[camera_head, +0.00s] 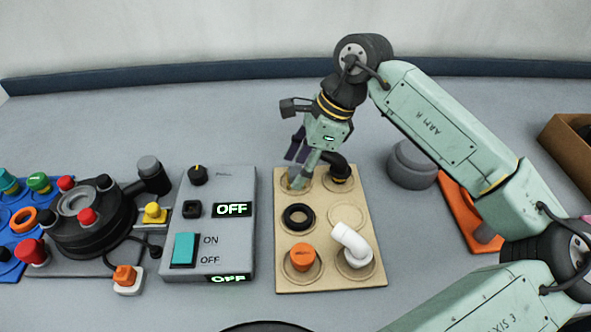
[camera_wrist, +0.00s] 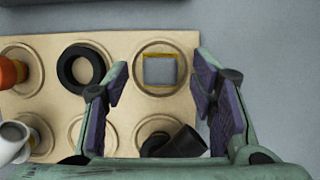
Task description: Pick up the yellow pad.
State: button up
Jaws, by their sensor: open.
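The yellow pad (camera_wrist: 147,58) shows in the wrist view as a small square with a grey top and a yellow edge. It sits inside a round recess of the tan board (camera_wrist: 110,110). My gripper (camera_wrist: 160,82) is open, with one finger to the left of the pad and one to the right, nothing between them held. In the head view my gripper (camera_head: 297,183) is down over the upper left recess of the board (camera_head: 328,283) and mostly hides the pad. How far the fingertips are above the board is hard to tell.
The board also holds a black elbow (camera_head: 337,167), a black ring (camera_head: 298,217), an orange cap (camera_head: 303,257) and a white elbow (camera_head: 352,245). A grey switch box (camera_head: 236,180) stands close on the left. A grey round part (camera_head: 411,163) stands right of the board.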

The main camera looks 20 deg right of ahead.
jog(key=shift+a+f, duration=0.1)
jog(key=shift+f, duration=0.25)
jog(key=shift+c, duration=0.2)
jog(key=c, duration=1)
